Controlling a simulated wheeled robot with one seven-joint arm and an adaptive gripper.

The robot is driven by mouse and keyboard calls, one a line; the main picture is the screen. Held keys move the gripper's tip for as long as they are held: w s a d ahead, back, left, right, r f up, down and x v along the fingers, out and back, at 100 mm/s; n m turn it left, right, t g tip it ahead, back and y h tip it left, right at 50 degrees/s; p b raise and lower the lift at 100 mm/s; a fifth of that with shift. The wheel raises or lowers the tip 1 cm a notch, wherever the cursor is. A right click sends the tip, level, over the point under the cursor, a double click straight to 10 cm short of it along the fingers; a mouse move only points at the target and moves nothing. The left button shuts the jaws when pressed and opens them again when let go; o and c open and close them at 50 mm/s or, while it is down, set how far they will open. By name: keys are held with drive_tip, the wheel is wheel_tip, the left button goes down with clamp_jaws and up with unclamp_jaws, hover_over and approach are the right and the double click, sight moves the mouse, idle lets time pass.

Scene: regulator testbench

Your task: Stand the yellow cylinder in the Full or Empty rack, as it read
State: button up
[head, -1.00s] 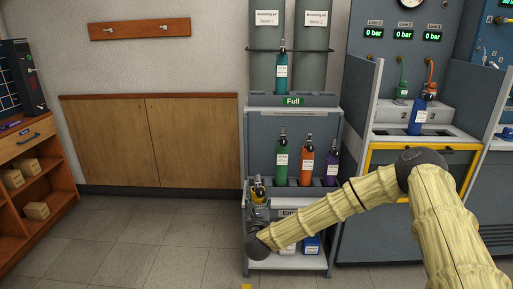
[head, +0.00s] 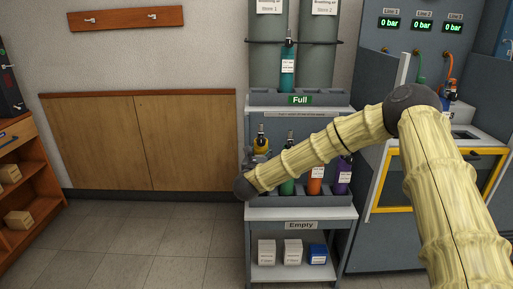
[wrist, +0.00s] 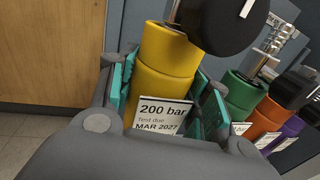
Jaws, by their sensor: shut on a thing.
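The yellow cylinder (head: 261,144) is upright in my gripper (head: 256,160), at the left end of the lower rack row. In the wrist view the yellow cylinder (wrist: 162,85) sits between the teal-padded jaws, its label reading "200 bar, Test due MAR 2027". Its base is hidden, so I cannot tell whether it touches the rack. The Full rack (head: 333,98) is the upper tray, with a teal cylinder (head: 288,68) standing in it. The Empty rack (head: 340,213) is the lower tray, holding green (head: 288,186), orange (head: 315,181) and purple (head: 343,178) cylinders.
My arm crosses in front of the lower row. White and blue boxes (head: 293,252) lie on the bottom shelf. Two large grey cylinders (head: 275,60) stand behind the Full rack. A testbench with a blue cylinder (head: 448,101) is at right. The floor at left is clear.

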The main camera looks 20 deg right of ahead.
drive_tip(key=shift+w, duration=0.25)
drive_tip(key=shift+a+f, duration=0.2)
drive_tip(key=shift+f, duration=0.15)
drive_tip(key=shift+f+b, duration=2.05)
drive_tip(key=shift+f, duration=0.85)
drive_tip(key=shift+f+b, duration=0.45)
drive_tip(key=shift+f, duration=0.1)
drive_tip(key=o, duration=1.2)
drive_tip(key=shift+o, duration=0.6)
drive_tip(key=shift+s+f, duration=0.1)
drive_tip(key=shift+f, duration=0.05)
